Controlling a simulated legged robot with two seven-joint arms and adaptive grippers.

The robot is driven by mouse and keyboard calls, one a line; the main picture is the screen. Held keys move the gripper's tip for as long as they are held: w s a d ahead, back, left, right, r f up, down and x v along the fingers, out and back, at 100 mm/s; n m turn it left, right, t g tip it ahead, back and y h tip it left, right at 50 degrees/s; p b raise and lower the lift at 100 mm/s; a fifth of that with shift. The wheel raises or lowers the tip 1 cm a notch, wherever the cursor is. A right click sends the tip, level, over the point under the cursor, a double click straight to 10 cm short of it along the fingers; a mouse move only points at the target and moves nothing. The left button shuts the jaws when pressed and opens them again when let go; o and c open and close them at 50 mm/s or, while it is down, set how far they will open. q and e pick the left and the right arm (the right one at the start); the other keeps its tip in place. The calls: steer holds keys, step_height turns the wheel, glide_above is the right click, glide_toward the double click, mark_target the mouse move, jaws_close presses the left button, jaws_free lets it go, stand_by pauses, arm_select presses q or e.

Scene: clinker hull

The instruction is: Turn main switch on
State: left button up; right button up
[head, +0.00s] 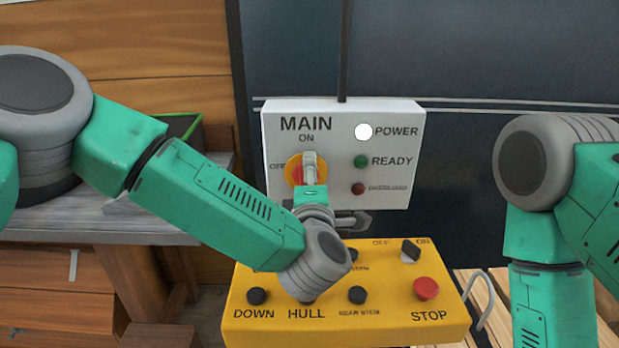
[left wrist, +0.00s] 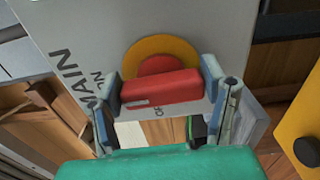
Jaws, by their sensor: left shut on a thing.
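The main switch has a red handle on a yellow round plate (head: 293,166) on the white panel (head: 395,110), under the words MAIN and ON. My left gripper (head: 309,165) is at the switch and hides most of the handle in the head view. In the left wrist view, the fingers of my left gripper (left wrist: 163,92) are shut on the red handle (left wrist: 160,88), one at each end. There the handle's long side runs roughly toward the ON mark. The POWER lamp (head: 363,132) is bright white. My right arm shows at the right, but its gripper is out of view.
A yellow control box (head: 345,326) stands below the panel, with black buttons, a toggle (head: 410,251) and a red STOP button (head: 426,289). The green READY lamp (head: 361,162) and a brown-red lamp (head: 358,188) look dark. A grey bench (head: 130,232) is at the left.

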arm_select(q)
steer(key=shift+m, duration=0.4)
steer(key=o, duration=1.1)
steer(key=shift+w+d+f, duration=0.15)
steer(key=shift+d, duration=0.05)
steer(key=s, duration=1.1)
steer(key=shift+s+d, duration=0.1)
steer(key=shift+s, duration=0.3)
steer(key=shift+f, duration=0.15)
